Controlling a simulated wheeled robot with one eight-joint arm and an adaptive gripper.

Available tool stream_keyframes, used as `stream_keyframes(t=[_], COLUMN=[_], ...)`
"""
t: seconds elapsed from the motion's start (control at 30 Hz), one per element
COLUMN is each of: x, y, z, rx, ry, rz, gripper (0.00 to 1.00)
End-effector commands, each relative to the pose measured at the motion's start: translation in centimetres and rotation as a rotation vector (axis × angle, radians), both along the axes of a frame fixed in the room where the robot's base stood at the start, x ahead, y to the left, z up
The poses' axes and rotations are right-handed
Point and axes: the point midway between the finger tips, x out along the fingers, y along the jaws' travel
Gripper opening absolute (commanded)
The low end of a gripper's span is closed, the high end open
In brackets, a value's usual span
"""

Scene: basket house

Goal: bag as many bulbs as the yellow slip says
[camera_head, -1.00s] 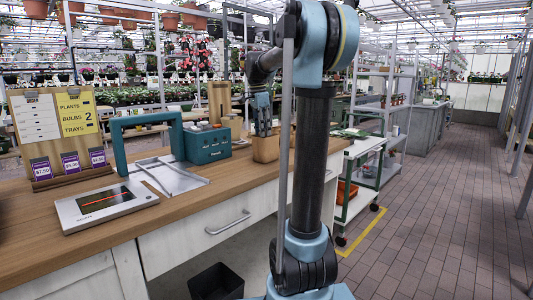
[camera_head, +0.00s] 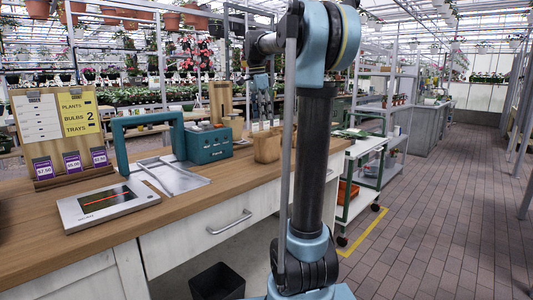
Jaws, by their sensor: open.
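The yellow slip (camera_head: 78,114) is on the board at the left of the counter. It reads PLANTS, BULBS 2 and TRAYS, with a 2 only beside BULBS. My gripper (camera_head: 265,112) is open and points down above a tan box (camera_head: 267,147) at the counter's right end, partly behind my arm. The gripper looks empty, though the picture is small. I cannot make out any bulbs; the box's inside is hidden by its front wall. No bag is clearly recognizable.
A teal arch (camera_head: 148,122) stands over a metal plate (camera_head: 172,176) on the wooden counter. Beside it is a teal box (camera_head: 208,144). A flat scanner (camera_head: 104,204) lies at front left. A black bin (camera_head: 217,283) stands on the floor.

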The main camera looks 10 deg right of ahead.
Motion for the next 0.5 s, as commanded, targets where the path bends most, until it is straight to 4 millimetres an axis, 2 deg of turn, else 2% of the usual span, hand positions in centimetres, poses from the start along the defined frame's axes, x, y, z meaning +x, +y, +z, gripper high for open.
stream_keyframes(t=[0.03, 0.2, 0.5], x=[0.0, 0.0, 0.0], y=[0.1, 0.4, 0.6], z=[1.0, 3.4, 5.1], rx=[0.000, 0.000, 0.000], ry=[0.000, 0.000, 0.000], rz=[0.001, 0.001, 0.001], gripper=[0.53, 0.53, 0.53])
